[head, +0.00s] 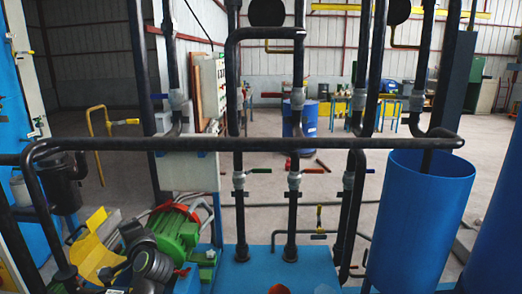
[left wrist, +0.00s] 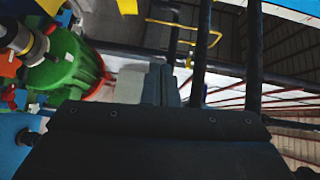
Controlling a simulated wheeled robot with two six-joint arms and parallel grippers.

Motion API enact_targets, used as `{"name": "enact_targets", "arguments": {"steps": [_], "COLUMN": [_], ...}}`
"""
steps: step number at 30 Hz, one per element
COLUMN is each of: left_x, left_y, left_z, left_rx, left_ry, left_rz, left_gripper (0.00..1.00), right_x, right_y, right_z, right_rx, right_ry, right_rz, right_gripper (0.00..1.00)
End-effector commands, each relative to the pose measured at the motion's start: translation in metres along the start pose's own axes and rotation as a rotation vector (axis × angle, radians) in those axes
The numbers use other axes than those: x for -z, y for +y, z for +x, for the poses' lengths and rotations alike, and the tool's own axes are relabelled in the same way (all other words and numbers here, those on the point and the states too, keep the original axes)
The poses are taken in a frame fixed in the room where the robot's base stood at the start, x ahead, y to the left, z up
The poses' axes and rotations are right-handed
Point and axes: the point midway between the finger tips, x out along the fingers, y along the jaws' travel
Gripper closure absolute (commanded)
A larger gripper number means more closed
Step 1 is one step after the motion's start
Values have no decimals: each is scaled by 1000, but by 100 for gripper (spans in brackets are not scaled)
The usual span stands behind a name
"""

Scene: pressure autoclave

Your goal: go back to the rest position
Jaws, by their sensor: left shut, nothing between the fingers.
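My left gripper (left wrist: 164,84) shows in the left wrist view, its two grey fingers shut together with nothing between them. It points past a green motor (left wrist: 62,65) with a red rim, which is to the left of the fingers in that view. No object is held. In the head view I cannot clearly make out the left gripper among the dark parts at the lower left. My right gripper is in neither view.
Black pipes (head: 240,145) cross the head view, with several vertical pipes and valves behind. The green motor (head: 178,235) and yellow parts (head: 95,245) sit lower left. A blue tank (head: 418,220) stands right. A yellow rail (head: 98,125) stands behind at left. Open floor lies beyond.

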Motion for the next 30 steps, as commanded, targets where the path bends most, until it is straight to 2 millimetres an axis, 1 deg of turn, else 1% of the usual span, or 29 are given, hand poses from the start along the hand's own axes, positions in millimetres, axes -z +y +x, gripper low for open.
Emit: {"name": "enact_targets", "arguments": {"steps": [1, 8, 11, 14, 15, 17, 18, 20, 21, 23, 24, 25, 27, 30], "left_x": [-8, -43, -63, -89, -102, -123, -137, -157, -169, -188, -200, -208, -224, -242], "left_y": [11, 58, 83, 114, 128, 150, 162, 180, 190, 204, 212, 217, 225, 231], "left_z": [-3, -21, -34, -53, -64, -84, -98, -121, -136, -161, -178, -191, -218, -251], "left_rx": [-23, -143, -211, -301, -346, -418, -466, -539, -587, -658, -704, -738, -808, -889], "left_ry": [-4, -24, -40, -63, -78, -102, -119, -148, -168, -200, -223, -240, -277, -322], "left_rz": [-16, -118, -174, -246, -280, -336, -374, -429, -465, -515, -548, -570, -617, -667], "left_gripper": [100, 100, 100, 100, 100, 100, 100, 100, 100, 100, 100, 100, 100, 100], "right_x": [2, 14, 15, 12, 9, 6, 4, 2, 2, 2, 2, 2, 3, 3], "right_y": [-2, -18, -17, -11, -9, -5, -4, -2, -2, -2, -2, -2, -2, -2], "right_z": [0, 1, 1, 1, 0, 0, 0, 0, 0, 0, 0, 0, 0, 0], "right_rx": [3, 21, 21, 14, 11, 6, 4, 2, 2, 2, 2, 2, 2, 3], "right_ry": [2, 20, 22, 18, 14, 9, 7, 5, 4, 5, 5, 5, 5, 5], "right_rz": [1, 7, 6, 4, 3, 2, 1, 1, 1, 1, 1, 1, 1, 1], "right_gripper": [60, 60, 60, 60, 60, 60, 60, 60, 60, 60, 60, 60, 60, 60]}}
